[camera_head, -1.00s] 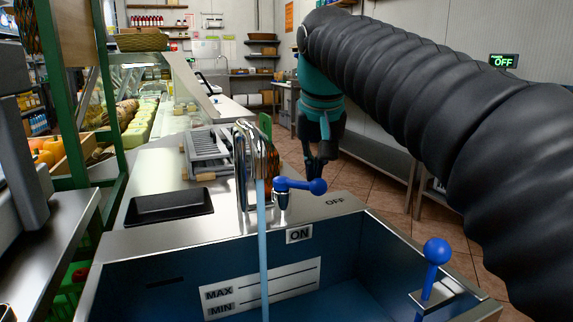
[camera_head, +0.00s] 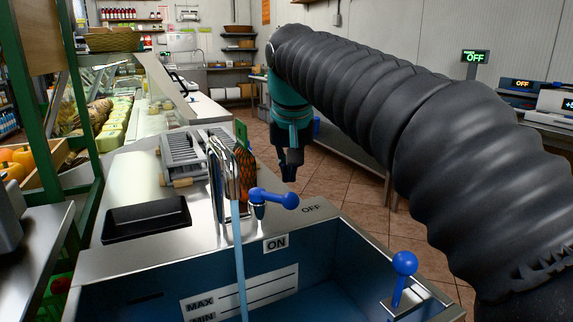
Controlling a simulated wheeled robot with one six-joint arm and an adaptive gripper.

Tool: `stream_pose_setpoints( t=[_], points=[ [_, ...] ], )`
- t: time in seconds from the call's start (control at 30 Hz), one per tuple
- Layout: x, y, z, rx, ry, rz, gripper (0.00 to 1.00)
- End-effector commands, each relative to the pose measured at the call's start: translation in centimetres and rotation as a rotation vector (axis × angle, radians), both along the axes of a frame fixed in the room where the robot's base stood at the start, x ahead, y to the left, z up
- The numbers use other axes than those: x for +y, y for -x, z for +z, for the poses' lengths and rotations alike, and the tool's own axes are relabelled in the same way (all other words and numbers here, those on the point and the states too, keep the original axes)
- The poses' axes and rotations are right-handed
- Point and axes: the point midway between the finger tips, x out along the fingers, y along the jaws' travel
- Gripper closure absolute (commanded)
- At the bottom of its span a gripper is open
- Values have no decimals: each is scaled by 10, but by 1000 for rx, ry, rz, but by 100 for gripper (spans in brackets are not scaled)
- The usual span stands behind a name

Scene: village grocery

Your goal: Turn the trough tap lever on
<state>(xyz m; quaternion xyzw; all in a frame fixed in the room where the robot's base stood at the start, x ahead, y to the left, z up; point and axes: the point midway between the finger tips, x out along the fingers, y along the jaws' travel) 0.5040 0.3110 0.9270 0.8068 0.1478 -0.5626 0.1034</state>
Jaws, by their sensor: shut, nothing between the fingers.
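The chrome trough tap (camera_head: 226,175) stands on the trough's back rim. Its blue lever (camera_head: 272,198) points right, with its ball end just up and left of the "OFF" label (camera_head: 311,208). The "ON" label (camera_head: 276,243) is below the lever, on the trough wall. A light blue stream (camera_head: 238,260) hangs from the spout into the trough. My gripper (camera_head: 288,178) appears shut and empty, pointing down behind the lever's ball end in the picture. I see no clear contact with the lever; the depth gap is hard to judge.
The blue trough (camera_head: 330,275) fills the foreground, with a second blue ball-topped lever (camera_head: 403,265) at its right corner. A black tray (camera_head: 146,219) and a grey rack (camera_head: 190,150) lie on the counter to the left. Tiled floor (camera_head: 340,185) is open behind the trough.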

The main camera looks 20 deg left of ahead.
Motion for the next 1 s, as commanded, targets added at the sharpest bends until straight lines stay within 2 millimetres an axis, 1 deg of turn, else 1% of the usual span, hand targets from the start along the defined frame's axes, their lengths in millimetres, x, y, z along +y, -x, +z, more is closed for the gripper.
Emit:
stream_pose_setpoints(
  t=[0.03, 0.1, 0.3, 0.43, 0.63, 1.0],
  points=[
    [-1, 4, 15, -3, -3, -1, 100],
    [-2, 10, 29, -3, -3, 2, 100],
    [-1, 26, 63, -2, -2, 12, 100],
    [-3, 32, 80, -1, -2, 11, 100],
    [-5, 36, 92, 0, -1, 10, 100],
    [-7, 36, 94, 0, 0, 8, 100]
  ],
)
